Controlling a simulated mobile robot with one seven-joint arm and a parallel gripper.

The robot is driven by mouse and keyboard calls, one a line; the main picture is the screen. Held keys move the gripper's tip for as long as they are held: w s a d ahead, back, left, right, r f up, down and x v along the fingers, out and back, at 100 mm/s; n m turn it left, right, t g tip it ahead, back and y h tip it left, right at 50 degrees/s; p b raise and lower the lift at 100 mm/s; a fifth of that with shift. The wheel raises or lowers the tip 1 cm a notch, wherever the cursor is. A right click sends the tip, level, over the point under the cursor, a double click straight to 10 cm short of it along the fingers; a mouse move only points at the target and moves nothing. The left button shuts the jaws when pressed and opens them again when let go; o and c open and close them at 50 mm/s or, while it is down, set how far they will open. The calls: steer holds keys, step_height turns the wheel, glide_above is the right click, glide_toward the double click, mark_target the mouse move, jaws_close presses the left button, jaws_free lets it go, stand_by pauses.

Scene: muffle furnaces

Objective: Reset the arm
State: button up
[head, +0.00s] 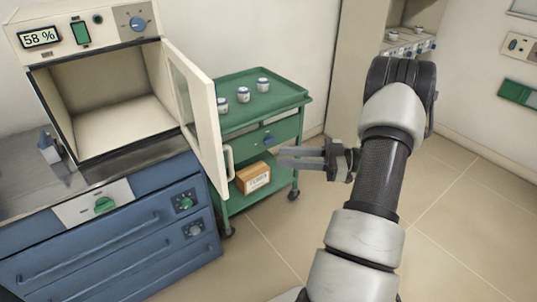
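My arm (382,165) rises from the bottom of the head view, bends at the top, and its end comes out on the left side. My gripper (290,157) points left, with its two fingers close together. Nothing shows between them, but from this side I cannot tell whether a gap is left. It appears in front of the green cart, to the right of the open furnace door, touching nothing that I can see.
The furnace (100,100) has an empty-looking chamber, and its door (205,120) stands open. The green cart (270,98) carries three small white jars and, on its lower shelf, a cardboard box (253,178). A cabinet (365,40) stands behind my arm. Tiled floor is clear at right.

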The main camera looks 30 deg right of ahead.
steer(key=shift+v, duration=0.95)
